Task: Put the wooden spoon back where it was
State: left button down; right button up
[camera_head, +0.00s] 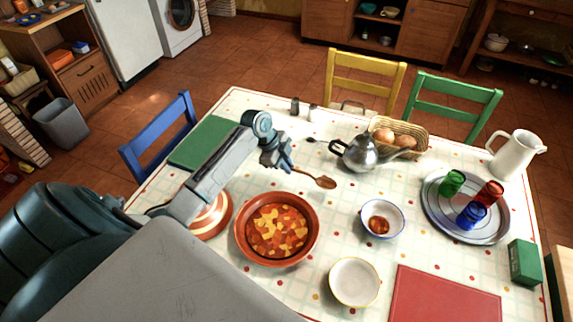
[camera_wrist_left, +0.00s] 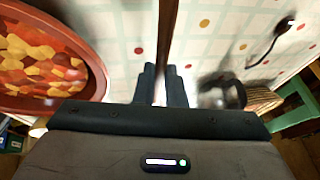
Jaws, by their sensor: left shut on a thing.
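The wooden spoon (camera_head: 318,180) is held by my left gripper (camera_head: 287,168), with its bowl end pointing right in the head view. Its brown handle (camera_wrist_left: 168,45) runs between the two fingers of my left gripper (camera_wrist_left: 163,85) in the left wrist view. The gripper is shut on the handle, above the table beyond the stew bowl. The red-brown bowl of stew (camera_head: 277,230) stands on the table nearer to me; it also shows at the left of the left wrist view (camera_wrist_left: 97,75). My right gripper is not in view.
A metal teapot (camera_head: 362,155) and a bread basket (camera_head: 418,131) stand beyond and right of the spoon. A small white-blue bowl (camera_head: 398,222), an empty pale bowl (camera_head: 355,283) and a tray with cups (camera_head: 435,215) are to the right. Bare tablecloth (camera_head: 265,115) lies near the shakers.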

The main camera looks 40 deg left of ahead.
pick_arm(q)
jog(key=shift+f, duration=0.1)
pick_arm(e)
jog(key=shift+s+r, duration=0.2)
